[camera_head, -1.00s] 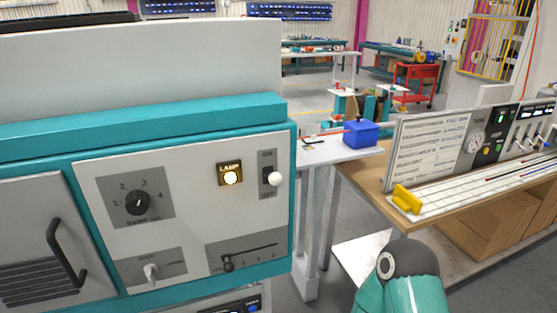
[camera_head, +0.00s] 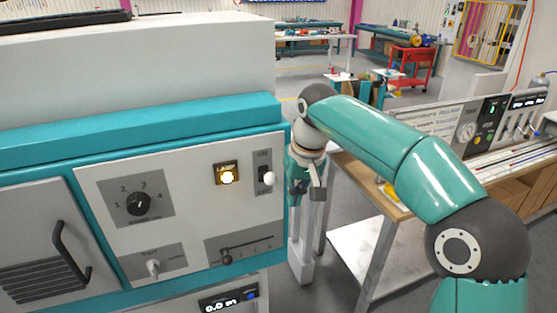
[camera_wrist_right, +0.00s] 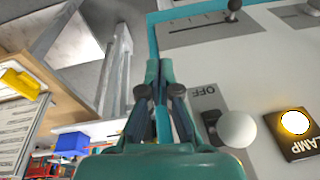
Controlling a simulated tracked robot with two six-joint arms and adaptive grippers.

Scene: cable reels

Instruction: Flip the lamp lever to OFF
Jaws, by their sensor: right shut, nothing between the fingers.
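The lamp lever (camera_head: 268,178) is a white knob on a grey plate marked ON at the top, on the white front panel. The knob also shows large in the right wrist view (camera_wrist_right: 238,129), near the OFF mark. The lamp (camera_head: 227,175) glows beside the lever, under a LAMP label; it also shows in the right wrist view (camera_wrist_right: 295,122). My right gripper (camera_head: 317,192) is just right of the panel's edge, apart from the knob. In the right wrist view its fingers (camera_wrist_right: 163,88) are together and empty, with the knob to their right. My left gripper is out of view.
The panel also carries a rotary dial (camera_head: 138,203), a small toggle (camera_head: 152,267) and a slider (camera_head: 227,258). A cabinet door handle (camera_head: 70,252) sticks out at the left. A wooden workbench (camera_head: 372,205) stands to the right, behind my right arm.

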